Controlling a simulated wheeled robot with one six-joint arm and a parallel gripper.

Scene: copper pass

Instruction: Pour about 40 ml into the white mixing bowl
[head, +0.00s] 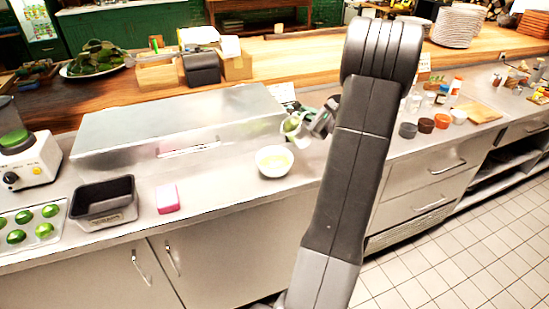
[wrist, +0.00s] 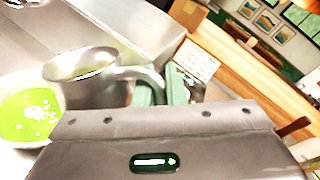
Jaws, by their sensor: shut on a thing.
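The white mixing bowl (head: 274,172) stands on the steel counter. In the wrist view the bowl (wrist: 14,84) is at the left edge, partly cut off, with bright green, white-speckled liquid in it. My gripper (wrist: 161,90) is shut on the handle of a grey metal jug (wrist: 96,92). Green shows inside the jug's mouth. In the head view the jug (head: 301,133) is small, just above and right of the bowl, seemingly tipped toward it; the exact tilt is unclear. I see no stream between them. My arm partly hides the gripper in the head view.
A steel box-like cover (head: 180,120) stands behind the bowl. A pink block (head: 167,198), a dark bin (head: 103,203), a tray of limes (head: 30,242) and a blender (head: 30,160) are at left. Small cups (head: 425,125) stand at right.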

